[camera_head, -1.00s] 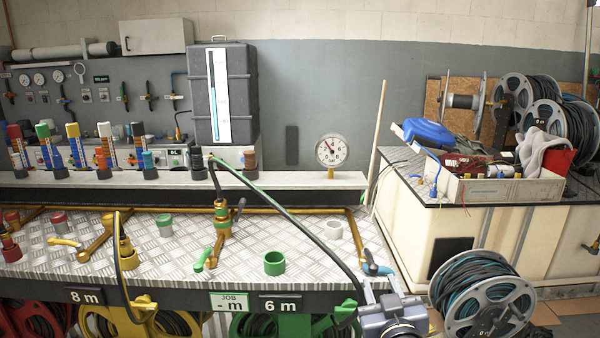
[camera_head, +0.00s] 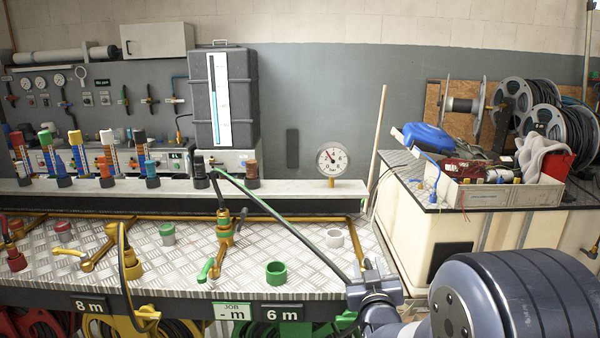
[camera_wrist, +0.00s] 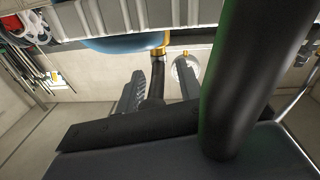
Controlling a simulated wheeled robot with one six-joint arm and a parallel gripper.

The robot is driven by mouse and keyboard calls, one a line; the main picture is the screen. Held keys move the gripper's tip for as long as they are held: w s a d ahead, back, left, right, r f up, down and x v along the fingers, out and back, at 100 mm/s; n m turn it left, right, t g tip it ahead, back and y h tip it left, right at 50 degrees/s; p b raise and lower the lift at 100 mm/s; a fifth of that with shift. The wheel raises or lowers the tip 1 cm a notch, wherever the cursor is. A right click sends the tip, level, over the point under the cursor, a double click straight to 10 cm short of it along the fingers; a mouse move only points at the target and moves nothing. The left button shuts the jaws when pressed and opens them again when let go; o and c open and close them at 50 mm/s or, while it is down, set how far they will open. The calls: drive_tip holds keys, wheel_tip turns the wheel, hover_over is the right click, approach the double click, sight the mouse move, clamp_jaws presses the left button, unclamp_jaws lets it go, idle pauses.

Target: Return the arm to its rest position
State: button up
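My gripper (camera_head: 366,266) is at the bench's right front corner in the head view, small and partly merged with my wrist. My large blue-grey arm link fills the lower right. In the wrist view the two dark fingers of my gripper (camera_wrist: 160,90) stand apart. A dark tube with a brass collar (camera_wrist: 158,56) shows between them, with gaps at both sides; I cannot tell its depth. A thick black hose (camera_wrist: 235,75) crosses close to the camera. In the head view a black hose (camera_head: 290,226) loops from the brass valve (camera_head: 225,235) down right, passing close to my gripper.
The tread-plate bench (camera_head: 190,255) carries a green socket (camera_head: 276,272) and a white socket (camera_head: 334,238). A pressure gauge (camera_head: 332,158) stands on the ledge behind. At the right is a cabinet with a tool tray (camera_head: 510,194) and cable reels (camera_head: 545,122). The wall space above is clear.

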drive_tip(key=shift+a+m+h+p, duration=0.1)
drive_tip(key=shift+m+h+p, duration=0.3)
drive_tip(key=shift+h+p, duration=0.35)
